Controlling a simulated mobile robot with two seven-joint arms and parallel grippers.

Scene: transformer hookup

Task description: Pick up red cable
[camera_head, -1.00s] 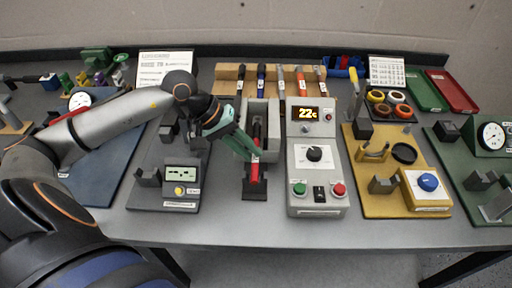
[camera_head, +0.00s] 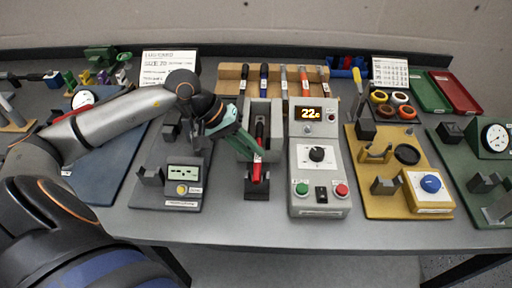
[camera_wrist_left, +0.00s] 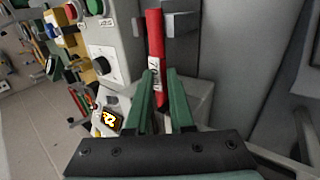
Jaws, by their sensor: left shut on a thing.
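The red cable (camera_head: 257,172) lies lengthwise in the grey holder (camera_head: 262,108) near the middle of the bench, its red end toward the front edge. My left gripper (camera_head: 256,153) reaches it from the left, with green fingers. In the left wrist view the red cable (camera_wrist_left: 156,45), with a white label, runs between the green fingers (camera_wrist_left: 160,88), which are shut on it. The holder hides part of the cable. My right gripper is not in view.
A control box (camera_head: 318,165) with a lit display stands just right of the holder. A meter fixture (camera_head: 181,178) is to the left and a yellow board (camera_head: 392,200) farther right. Several cables hang on a wooden rack (camera_head: 231,72) behind.

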